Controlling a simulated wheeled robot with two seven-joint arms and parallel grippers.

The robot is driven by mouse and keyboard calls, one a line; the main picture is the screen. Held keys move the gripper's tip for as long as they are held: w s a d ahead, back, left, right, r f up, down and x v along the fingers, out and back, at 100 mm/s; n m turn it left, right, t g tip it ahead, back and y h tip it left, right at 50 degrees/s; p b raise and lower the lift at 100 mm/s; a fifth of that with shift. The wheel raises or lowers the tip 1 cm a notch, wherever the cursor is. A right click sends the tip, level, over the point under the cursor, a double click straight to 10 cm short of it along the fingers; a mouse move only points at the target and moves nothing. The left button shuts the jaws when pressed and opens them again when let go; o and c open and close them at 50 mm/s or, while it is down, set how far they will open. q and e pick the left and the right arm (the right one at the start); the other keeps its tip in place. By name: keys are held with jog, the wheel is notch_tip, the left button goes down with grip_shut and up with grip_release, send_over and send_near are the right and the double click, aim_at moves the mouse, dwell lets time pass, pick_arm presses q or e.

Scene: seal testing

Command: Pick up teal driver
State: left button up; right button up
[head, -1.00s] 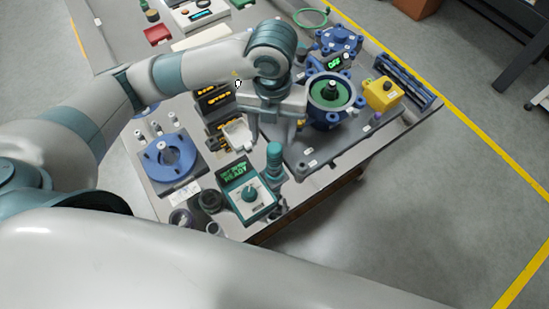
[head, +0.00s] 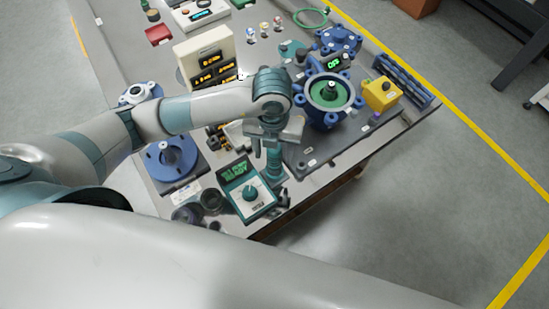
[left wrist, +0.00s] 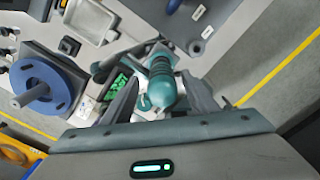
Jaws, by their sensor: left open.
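The teal driver (head: 275,171) stands upright at the table's near edge, beside a control box with a green "READY" display. My left gripper (head: 272,148) is directly above it, pointing down, and partly hides its top in the head view. In the left wrist view the teal driver (left wrist: 163,88) shows end-on between the two open fingers (left wrist: 160,95), with one finger on each side. I cannot tell whether either finger touches it. My right gripper is in neither view.
The control box (head: 247,193) stands just left of the driver. A blue ring fixture (head: 171,157) lies farther left. A blue flanged housing (head: 331,98) and a yellow box (head: 381,93) stand on the grey plate to the right. The floor beyond the near edge is clear.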

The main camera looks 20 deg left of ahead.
pick_arm(q)
jog(key=shift+f+p, duration=0.75)
jog(key=shift+f, duration=0.05)
notch_tip(320, 180, down, 2)
jog(key=shift+d+f+p, duration=0.1)
jog(key=shift+p, duration=0.4)
jog(key=shift+f, duration=0.7)
jog(key=shift+c, duration=0.6)
jog(key=shift+w, duration=0.1)
jog(key=c, duration=1.2)
jog(key=shift+o, duration=0.2)
jog(key=shift+r, duration=0.1)
